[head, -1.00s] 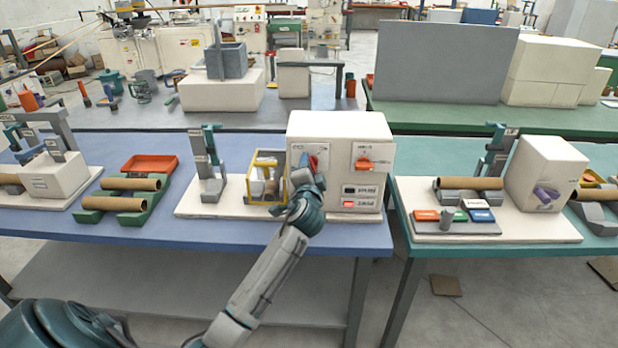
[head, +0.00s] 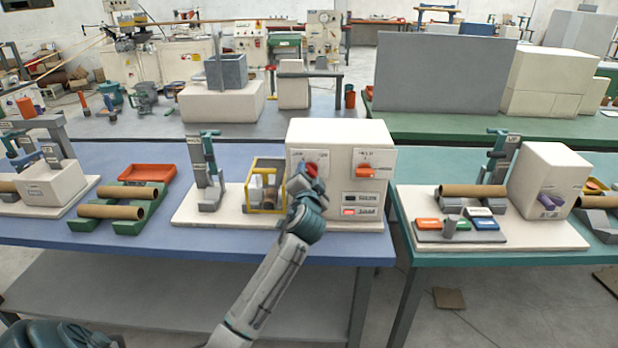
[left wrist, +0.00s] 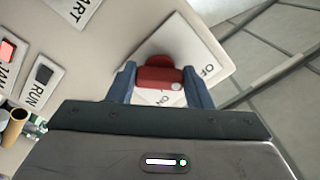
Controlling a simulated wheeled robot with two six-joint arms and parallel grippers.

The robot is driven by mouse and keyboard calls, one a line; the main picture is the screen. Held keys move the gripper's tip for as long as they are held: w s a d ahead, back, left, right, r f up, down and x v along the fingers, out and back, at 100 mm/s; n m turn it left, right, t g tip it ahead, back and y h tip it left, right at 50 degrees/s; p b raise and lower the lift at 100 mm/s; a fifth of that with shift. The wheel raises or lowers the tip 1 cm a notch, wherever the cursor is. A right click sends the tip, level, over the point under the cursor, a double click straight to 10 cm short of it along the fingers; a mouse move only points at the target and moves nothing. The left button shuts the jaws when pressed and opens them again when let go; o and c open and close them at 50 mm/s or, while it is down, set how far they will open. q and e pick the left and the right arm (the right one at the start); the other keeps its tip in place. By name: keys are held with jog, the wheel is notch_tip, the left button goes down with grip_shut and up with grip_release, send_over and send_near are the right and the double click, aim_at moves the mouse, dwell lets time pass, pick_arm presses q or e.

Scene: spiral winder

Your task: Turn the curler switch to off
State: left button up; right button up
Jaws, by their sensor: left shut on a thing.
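The curler switch is a red knob (left wrist: 160,78) on a white plate (left wrist: 200,50) marked OFF. It sits between the two blue fingers of my left gripper (left wrist: 163,85) in the left wrist view. A pale dot shows at the knob's right end, with OFF printed to the right of it. A second label below the knob is partly covered. In the head view my left gripper (head: 308,172) is at the left plate on the front of the cream machine box (head: 340,142), shut on the red knob. My right gripper is out of view.
An orange knob (head: 365,171) is on a second plate to the right, above the RUN and JAM indicators. The JAM lamp (left wrist: 7,50) looks lit red. A yellow-framed guard (head: 265,185) stands close to the left of my gripper.

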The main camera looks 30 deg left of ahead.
pick_arm(q)
jog(key=shift+f, duration=0.1)
jog(key=o, duration=0.7)
jog(key=shift+o, duration=1.4)
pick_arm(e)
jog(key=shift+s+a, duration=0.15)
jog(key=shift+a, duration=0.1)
pick_arm(q)
jog(key=b+v, duration=0.2)
jog(key=v, duration=0.9)
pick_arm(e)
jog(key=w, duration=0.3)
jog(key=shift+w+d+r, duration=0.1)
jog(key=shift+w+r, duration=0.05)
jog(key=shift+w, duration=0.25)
pick_arm(q)
jog(key=shift+a, duration=0.1)
